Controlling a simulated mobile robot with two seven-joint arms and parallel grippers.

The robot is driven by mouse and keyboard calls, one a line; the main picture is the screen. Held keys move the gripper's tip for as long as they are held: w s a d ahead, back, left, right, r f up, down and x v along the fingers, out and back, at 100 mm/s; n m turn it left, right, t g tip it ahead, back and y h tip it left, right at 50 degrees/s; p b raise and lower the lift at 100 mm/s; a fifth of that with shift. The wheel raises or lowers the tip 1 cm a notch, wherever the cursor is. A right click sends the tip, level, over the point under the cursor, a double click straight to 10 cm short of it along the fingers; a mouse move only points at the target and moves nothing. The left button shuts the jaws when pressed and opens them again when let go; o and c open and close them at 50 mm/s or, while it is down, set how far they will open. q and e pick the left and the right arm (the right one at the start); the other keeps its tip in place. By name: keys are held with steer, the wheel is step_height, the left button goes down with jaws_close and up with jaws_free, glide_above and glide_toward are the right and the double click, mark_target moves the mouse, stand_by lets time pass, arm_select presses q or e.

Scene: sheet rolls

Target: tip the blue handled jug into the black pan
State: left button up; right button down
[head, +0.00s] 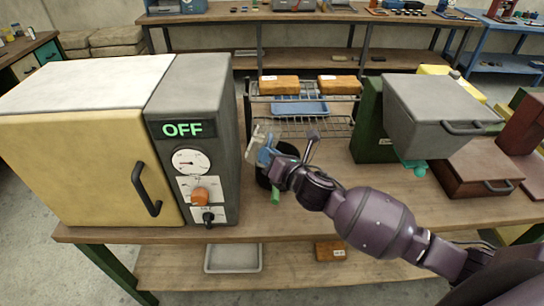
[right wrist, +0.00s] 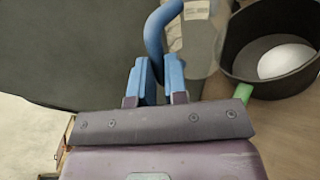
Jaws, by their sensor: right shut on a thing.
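The jug, with a greyish see-through body (head: 253,139) and a blue handle (right wrist: 157,30), is in the grip of my right gripper (head: 267,155). In the right wrist view the blue fingers (right wrist: 156,80) are closed around the handle's lower end. The jug looks tilted in the head view. The black pan (head: 288,150) stands on the table behind and under the gripper, which hides much of it. Its green handle (head: 275,195) points to the front. In the right wrist view the pan (right wrist: 243,70) is right of the jug, with a pale oval patch (right wrist: 287,60) inside. My left gripper is out of view.
A cream and grey oven (head: 190,100) marked OFF stands close left. A wire rack (head: 310,127) with orange-brown blocks and a blue tray is behind. A grey bin (head: 430,105) and brown box (head: 465,172) stand right. The table front (head: 330,222) is mostly clear.

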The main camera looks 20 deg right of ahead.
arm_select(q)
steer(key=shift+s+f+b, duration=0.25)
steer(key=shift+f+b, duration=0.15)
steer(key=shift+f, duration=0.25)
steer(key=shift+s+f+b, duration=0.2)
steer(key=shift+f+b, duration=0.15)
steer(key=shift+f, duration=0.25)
arm_select(e)
steer(key=n, duration=0.2)
steer(key=n+t, duration=0.1)
steer(key=n, duration=0.1)
steer(key=d+f+n, duration=0.1)
steer(key=n, duration=0.1)
steer(key=shift+w+d+f+n, duration=0.1)
steer(key=shift+w+n, duration=0.2)
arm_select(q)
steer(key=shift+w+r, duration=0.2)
